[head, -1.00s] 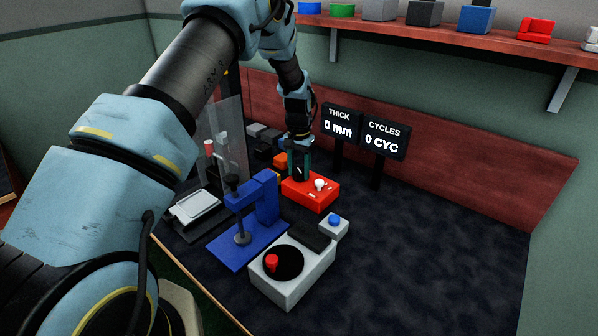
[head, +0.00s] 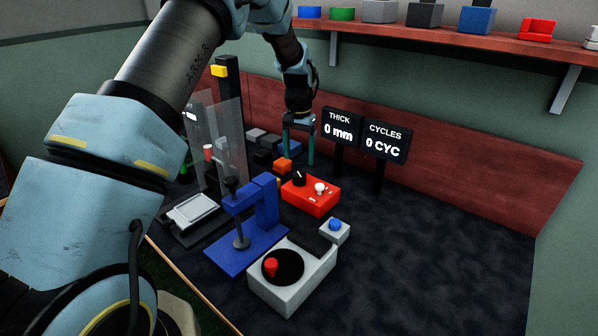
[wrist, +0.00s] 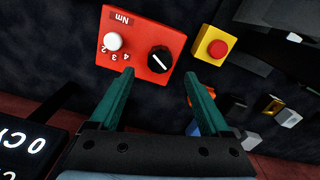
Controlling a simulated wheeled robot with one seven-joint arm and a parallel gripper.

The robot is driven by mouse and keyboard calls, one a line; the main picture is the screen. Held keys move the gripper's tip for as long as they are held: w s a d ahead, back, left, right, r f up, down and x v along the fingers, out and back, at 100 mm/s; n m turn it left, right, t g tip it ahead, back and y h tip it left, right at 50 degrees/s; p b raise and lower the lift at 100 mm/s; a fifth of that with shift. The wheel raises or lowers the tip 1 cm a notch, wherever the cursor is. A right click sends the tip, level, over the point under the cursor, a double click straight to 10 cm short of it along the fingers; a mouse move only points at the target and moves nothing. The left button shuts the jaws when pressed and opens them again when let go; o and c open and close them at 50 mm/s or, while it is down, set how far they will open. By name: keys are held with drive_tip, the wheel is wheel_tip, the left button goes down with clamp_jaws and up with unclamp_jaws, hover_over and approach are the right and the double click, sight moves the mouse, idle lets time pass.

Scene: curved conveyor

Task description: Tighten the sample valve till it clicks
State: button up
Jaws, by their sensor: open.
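A red box (head: 325,207) marked "Nm" carries a black knob (head: 299,178) with a white line and a white knob (head: 320,188). In the wrist view the black knob (wrist: 160,60) lies just beyond and between the fingertips, its line slanting. The white knob (wrist: 114,42) is beside a printed scale with 2, 3 and 4. My gripper (head: 298,159) is open and empty, raised above and behind the red box, apart from the knob. Its two teal fingers also frame the wrist view (wrist: 159,75). No part is labelled as the sample valve.
A blue press (head: 265,205), a grey box with a black dial and red knob (head: 318,270) and a blue-button box (head: 335,232) stand in front. A yellow box with a red button (wrist: 211,45) sits beside the red box. Displays (head: 384,140) stand right; the right bench is clear.

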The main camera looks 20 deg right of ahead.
sight(299, 175)
wheel_tip(299, 175, up, 4)
drive_tip(key=shift+f+b, duration=0.2)
drive_tip(key=shift+b, duration=0.1)
idle(0.5)
